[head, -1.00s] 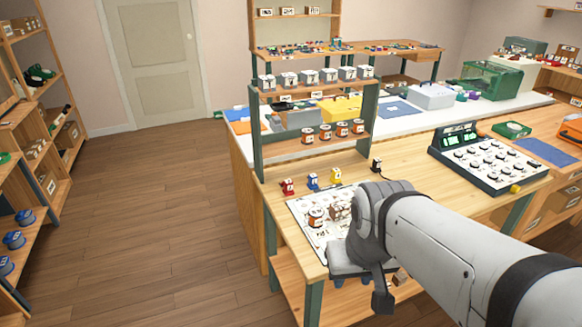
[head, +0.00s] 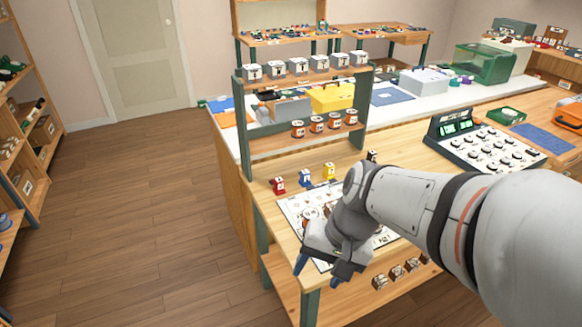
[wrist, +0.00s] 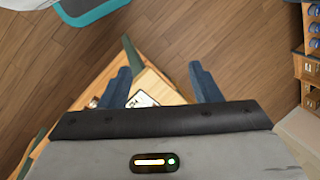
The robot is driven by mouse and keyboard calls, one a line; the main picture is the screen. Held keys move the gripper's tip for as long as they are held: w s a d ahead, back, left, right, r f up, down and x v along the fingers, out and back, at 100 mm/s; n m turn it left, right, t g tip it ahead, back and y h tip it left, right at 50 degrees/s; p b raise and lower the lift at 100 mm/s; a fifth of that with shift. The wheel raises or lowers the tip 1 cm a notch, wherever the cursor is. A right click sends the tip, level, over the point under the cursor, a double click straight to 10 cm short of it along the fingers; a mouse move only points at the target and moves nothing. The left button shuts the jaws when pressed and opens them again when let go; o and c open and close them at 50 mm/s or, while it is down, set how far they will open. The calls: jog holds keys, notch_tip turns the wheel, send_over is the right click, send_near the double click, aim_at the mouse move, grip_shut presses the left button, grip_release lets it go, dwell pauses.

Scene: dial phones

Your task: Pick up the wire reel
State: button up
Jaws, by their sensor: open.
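Several orange-brown reels with white labels (head: 317,124) stand in a row on the middle shelf of the bench rack. Another similar reel (head: 309,214) stands on the white printed mat (head: 290,204), partly behind my arm. Blue spools (wrist: 315,28) sit on a shelf at the right of the wrist view; one shows at the left edge of the head view (head: 4,221). I cannot tell which is the wire reel. My gripper (head: 318,273) is open and empty, near the bench's front left corner, with its blue fingers apart. It also shows in the wrist view (wrist: 160,69).
Red, blue and yellow small items (head: 305,178) stand behind the mat. Several small items (head: 398,271) lie on the lower shelf. The wooden floor (head: 145,200) at left is clear.

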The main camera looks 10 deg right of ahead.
aim_at(307, 210)
jog(key=w+a+f+m+t+y+b, duration=0.25)
jog(key=w+a+m+y, duration=0.35)
jog(key=w+m+y, duration=0.5)
jog(key=w+d+f+m+t+h+b, duration=0.1)
jog(key=w+d+f+m+t+h, duration=0.15)
jog(key=w+d+m+t, duration=0.45)
jog(key=w+d+f+m+t+h, duration=0.2)
jog(key=w+d+m+t+h, duration=0.1)
jog(key=w+d+m+t, duration=0.4)
jog(key=shift+m+g, duration=0.55)
jog(key=shift+m, duration=0.35)
jog(key=f, duration=0.2)
jog(key=a+f, duration=0.1)
jog(key=f, duration=0.5)
jog(key=shift+s+a+f, duration=0.15)
jog(key=shift+f, duration=0.05)
jog(key=x, duration=0.6)
jog(key=shift+w+a, duration=0.1)
jog(key=shift+w, duration=0.25)
jog(key=c, duration=0.8)
